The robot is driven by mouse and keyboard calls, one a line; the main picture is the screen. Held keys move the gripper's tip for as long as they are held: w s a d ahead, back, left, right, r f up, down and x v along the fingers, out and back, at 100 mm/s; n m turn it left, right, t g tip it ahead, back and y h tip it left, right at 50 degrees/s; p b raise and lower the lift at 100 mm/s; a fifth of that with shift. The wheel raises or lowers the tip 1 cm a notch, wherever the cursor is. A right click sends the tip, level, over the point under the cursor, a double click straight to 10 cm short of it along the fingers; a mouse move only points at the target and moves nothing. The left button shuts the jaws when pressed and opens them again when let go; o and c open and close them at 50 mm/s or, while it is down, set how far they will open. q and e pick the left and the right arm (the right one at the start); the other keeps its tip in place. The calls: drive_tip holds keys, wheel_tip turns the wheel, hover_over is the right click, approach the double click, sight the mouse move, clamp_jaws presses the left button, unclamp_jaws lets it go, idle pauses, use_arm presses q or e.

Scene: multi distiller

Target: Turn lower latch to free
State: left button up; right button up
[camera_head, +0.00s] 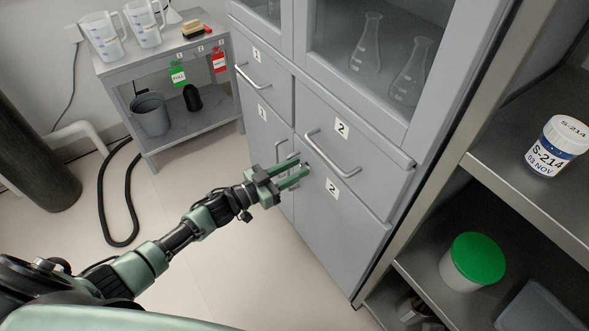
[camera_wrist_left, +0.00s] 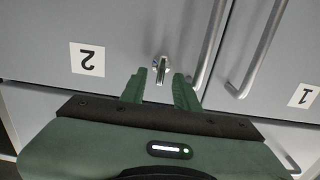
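The lower latch (camera_wrist_left: 161,66) is a small metal turn piece on the front of the grey lower cabinet door marked 2 (camera_head: 335,215). In the left wrist view its narrow tab points toward my gripper. My left gripper (camera_head: 301,166) is at the door's upper corner, just below the drawer handle (camera_head: 332,156). Its green fingers, also in the left wrist view (camera_wrist_left: 160,80), are apart, with the latch tab between or just beyond the tips. I cannot tell whether they touch it. In the head view the fingers mostly hide the latch. My right gripper is not in view.
The door handle (camera_head: 281,158) of the neighbouring door stands close to the fingers. Open shelves with a labelled jar (camera_head: 553,148) and a green-lidded container (camera_head: 472,262) are at right. A side table (camera_head: 150,65) stands at back left.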

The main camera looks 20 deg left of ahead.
use_arm(q)
clamp_jaws()
